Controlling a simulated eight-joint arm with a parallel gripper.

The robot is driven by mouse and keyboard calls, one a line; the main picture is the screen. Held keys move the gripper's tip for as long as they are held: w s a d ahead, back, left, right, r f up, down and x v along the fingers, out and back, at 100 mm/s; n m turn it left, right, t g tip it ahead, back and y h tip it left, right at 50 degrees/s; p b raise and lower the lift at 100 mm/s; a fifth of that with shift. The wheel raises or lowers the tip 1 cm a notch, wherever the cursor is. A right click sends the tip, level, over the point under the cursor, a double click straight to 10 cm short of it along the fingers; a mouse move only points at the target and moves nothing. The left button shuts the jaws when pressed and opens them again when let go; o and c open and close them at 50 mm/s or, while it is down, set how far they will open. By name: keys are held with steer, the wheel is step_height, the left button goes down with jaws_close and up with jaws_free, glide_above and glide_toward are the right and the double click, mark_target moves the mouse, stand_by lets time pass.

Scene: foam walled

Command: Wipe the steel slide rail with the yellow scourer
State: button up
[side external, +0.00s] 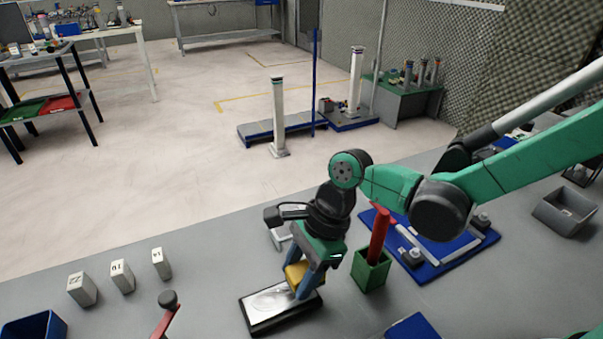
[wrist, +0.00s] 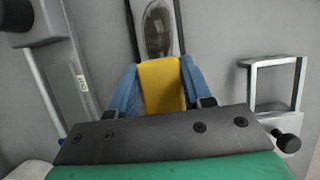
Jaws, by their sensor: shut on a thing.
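My gripper (side external: 303,284) points down with blue fingers and is shut on the yellow scourer (side external: 294,272). The scourer also shows between the fingers in the wrist view (wrist: 161,86). Below it lies a flat, shiny steel piece with a dark edge, seemingly the slide rail (side external: 264,304). It runs lengthwise away from the fingers at the top of the wrist view (wrist: 158,30), with a glossy oval patch on its face. The fingers are over its right end in the side view. I cannot tell whether the scourer touches the steel.
Several numbered white blocks (side external: 122,276) stand left of the rail. A green box (side external: 371,271) with a red-handled tool stands close right, before a blue board (side external: 455,262). A metal bracket (wrist: 273,62) is beside the gripper. A red-handled tool (side external: 163,322) is in front. Bench is bare behind the blocks.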

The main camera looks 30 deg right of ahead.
mark_target(300, 272)
steer(key=shift+f, duration=0.75)
steer(key=shift+a+r, duration=0.15)
steer(key=shift+a, duration=0.75)
jaws_close()
steer(key=shift+a, duration=3)
steer(key=shift+d, duration=3.9)
steer(key=shift+r, duration=3.95)
steer(key=shift+f, duration=0.15)
